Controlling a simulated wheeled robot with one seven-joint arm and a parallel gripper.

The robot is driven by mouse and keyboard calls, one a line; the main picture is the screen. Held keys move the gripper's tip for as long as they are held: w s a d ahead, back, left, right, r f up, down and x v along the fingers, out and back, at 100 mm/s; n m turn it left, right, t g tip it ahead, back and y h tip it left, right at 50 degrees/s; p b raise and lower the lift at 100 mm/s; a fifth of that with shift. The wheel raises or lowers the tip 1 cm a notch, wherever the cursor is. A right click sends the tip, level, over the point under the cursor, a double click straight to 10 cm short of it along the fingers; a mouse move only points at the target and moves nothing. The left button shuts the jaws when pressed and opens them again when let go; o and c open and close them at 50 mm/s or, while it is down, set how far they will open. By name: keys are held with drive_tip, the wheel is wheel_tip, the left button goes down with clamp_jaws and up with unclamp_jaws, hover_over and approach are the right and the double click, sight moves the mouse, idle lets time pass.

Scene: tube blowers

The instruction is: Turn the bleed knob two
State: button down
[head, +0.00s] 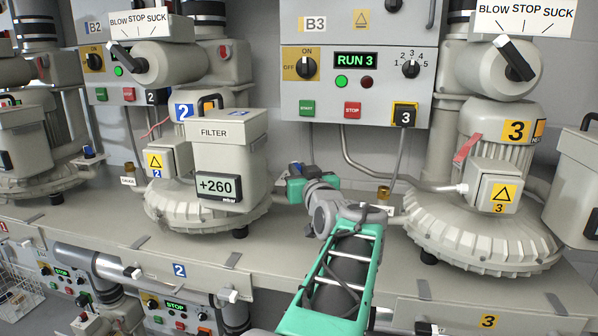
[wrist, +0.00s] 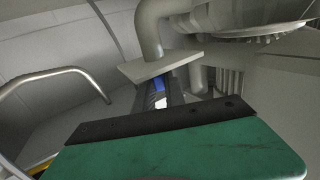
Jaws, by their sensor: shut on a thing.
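The bleed knob two shows in the wrist view as a small blue piece (wrist: 158,84) with a white part below it, between my dark fingers. My gripper (head: 295,171) is beside the right side of blower 2's filter box in the head view. In the wrist view my gripper (wrist: 162,90) is shut on the blue knob. The fingers and the rest of the knob are mostly hidden in both views, so I cannot tell how far the knob is turned.
The grey filter box (head: 228,150) with a +260 readout (head: 217,187) stands close to the left of my gripper. Blower 3 (head: 490,200) stands to the right. A brass fitting (head: 383,192) is on the bench between. Panel B3 (head: 355,75) hangs behind.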

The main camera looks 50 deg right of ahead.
drive_tip(key=shift+w+a+f+m+g+h+b, duration=0.25)
drive_tip(key=shift+m+g+h+b, duration=0.2)
drive_tip(key=shift+b, duration=0.65)
drive_tip(key=shift+m+g+h+b, duration=0.35)
drive_tip(key=shift+h+b, duration=0.2)
drive_tip(key=shift+b, duration=0.05)
drive_tip(key=shift+w+a+m+g+h+b, duration=0.1)
drive_tip(key=shift+w+m+g+h+b, duration=0.05)
drive_tip(key=shift+m+g+h+b, duration=0.95)
drive_tip(key=shift+r+m+g+b, duration=0.3)
drive_tip(key=shift+g+b, duration=0.15)
drive_tip(key=shift+g, duration=0.25)
drive_tip(key=c, duration=1.4)
unclamp_jaws()
